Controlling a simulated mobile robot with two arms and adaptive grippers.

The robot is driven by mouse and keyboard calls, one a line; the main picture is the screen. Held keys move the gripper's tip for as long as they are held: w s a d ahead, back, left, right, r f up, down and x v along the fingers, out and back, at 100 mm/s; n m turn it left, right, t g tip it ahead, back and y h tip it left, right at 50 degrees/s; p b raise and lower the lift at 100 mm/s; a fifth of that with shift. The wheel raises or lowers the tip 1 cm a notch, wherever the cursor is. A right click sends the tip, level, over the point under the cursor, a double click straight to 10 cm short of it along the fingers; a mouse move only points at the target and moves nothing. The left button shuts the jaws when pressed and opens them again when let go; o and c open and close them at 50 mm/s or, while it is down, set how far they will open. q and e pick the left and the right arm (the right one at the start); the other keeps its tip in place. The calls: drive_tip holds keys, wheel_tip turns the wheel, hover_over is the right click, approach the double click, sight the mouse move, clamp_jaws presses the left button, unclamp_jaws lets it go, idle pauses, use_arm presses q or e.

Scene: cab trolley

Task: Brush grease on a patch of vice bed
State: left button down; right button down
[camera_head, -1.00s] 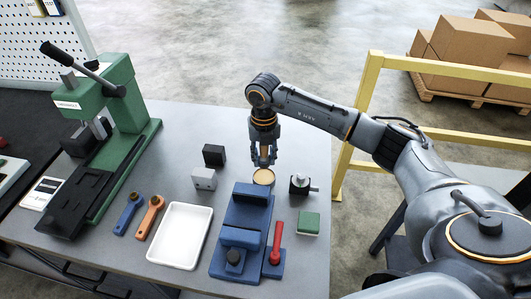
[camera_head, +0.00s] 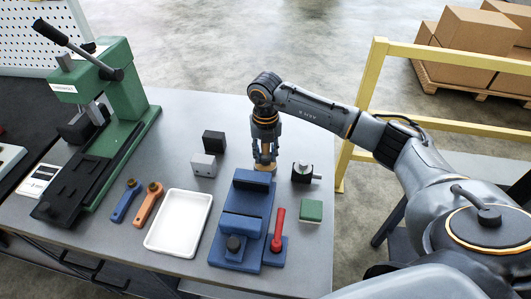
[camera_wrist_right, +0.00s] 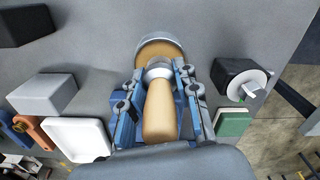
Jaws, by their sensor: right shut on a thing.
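My right gripper (camera_head: 264,160) points down just behind the blue vice (camera_head: 242,205). In the wrist view it (camera_wrist_right: 160,105) is shut on a brush with a pale wooden handle (camera_wrist_right: 160,115) and a silver ferrule (camera_wrist_right: 158,69). The brush's bristle end is hard to make out against the round tin of tan grease (camera_wrist_right: 157,47). In the head view the tin (camera_head: 265,168) is mostly hidden by the gripper, so I cannot tell whether the bristles touch the grease. The vice stands on the bench with a dark knob in front. My left gripper is out of view.
A white tray (camera_head: 178,223) and two wrenches, blue (camera_head: 125,201) and orange (camera_head: 147,204), lie left of the vice. Black and grey blocks (camera_head: 204,165) stand behind. A red-handled tool (camera_head: 277,234), green block (camera_head: 311,210) and small black device (camera_head: 302,172) are right.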

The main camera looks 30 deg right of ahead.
drive_tip(key=shift+f+b, duration=0.5)
drive_tip(key=shift+f, duration=0.05)
idle(1.5)
drive_tip(key=shift+r+p, duration=2.35)
drive_tip(key=shift+r, duration=1.2)
